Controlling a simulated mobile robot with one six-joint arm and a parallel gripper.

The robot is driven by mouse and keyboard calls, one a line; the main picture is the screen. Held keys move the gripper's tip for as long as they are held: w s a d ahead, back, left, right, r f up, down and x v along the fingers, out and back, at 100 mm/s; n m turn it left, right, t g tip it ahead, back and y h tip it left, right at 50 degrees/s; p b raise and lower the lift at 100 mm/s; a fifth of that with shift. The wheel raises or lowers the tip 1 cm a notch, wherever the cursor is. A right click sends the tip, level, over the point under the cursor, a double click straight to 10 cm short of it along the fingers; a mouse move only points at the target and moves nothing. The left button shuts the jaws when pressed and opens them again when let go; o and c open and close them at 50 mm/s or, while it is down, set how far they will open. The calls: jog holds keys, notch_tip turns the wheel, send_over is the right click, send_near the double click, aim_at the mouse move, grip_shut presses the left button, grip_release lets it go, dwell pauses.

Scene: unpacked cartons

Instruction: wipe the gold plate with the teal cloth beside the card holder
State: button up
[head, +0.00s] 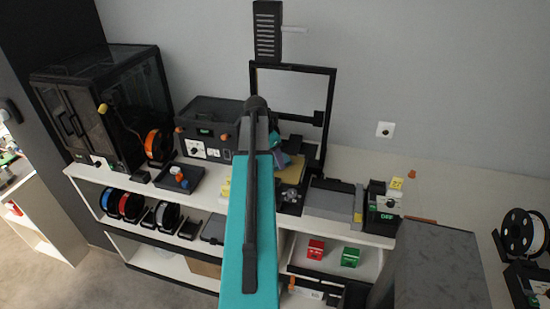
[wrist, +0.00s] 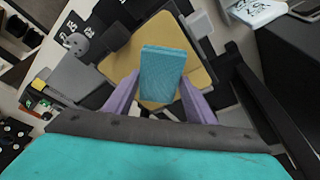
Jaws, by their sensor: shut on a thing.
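The gold plate (wrist: 203,73) lies on the bed of a black-framed machine, and part of it shows in the head view (head: 292,172), right of my arm. My gripper (wrist: 160,92) has its two lavender fingers shut on the teal cloth (wrist: 165,62), which looks like a thick folded block. In the wrist view the cloth lies over the middle of the gold plate; I cannot tell whether it touches. In the head view my teal arm hides much of this spot. I cannot pick out the card holder with certainty.
The machine's upright black frame (head: 328,118) stands around the plate. A dark enclosed cabinet (head: 95,105) and a black box with knobs (head: 210,125) stand to the left. A grey block (head: 330,200) stands to the right.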

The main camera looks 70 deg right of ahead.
aim_at(286, 162)
jog(key=shift+s+d+f, duration=0.1)
jog(key=shift+s+f, duration=0.05)
jog(key=shift+s, duration=1.65)
jog(key=shift+s+d+f+b, duration=0.15)
jog(key=shift+s+b, duration=0.2)
jog(key=shift+s, duration=1.45)
jog(key=shift+f, duration=0.2)
jog(key=shift+w, duration=0.15)
jog(key=shift+w+f+b, duration=0.1)
jog(key=shift+w+b, duration=0.2)
jog(key=shift+w, duration=1.4)
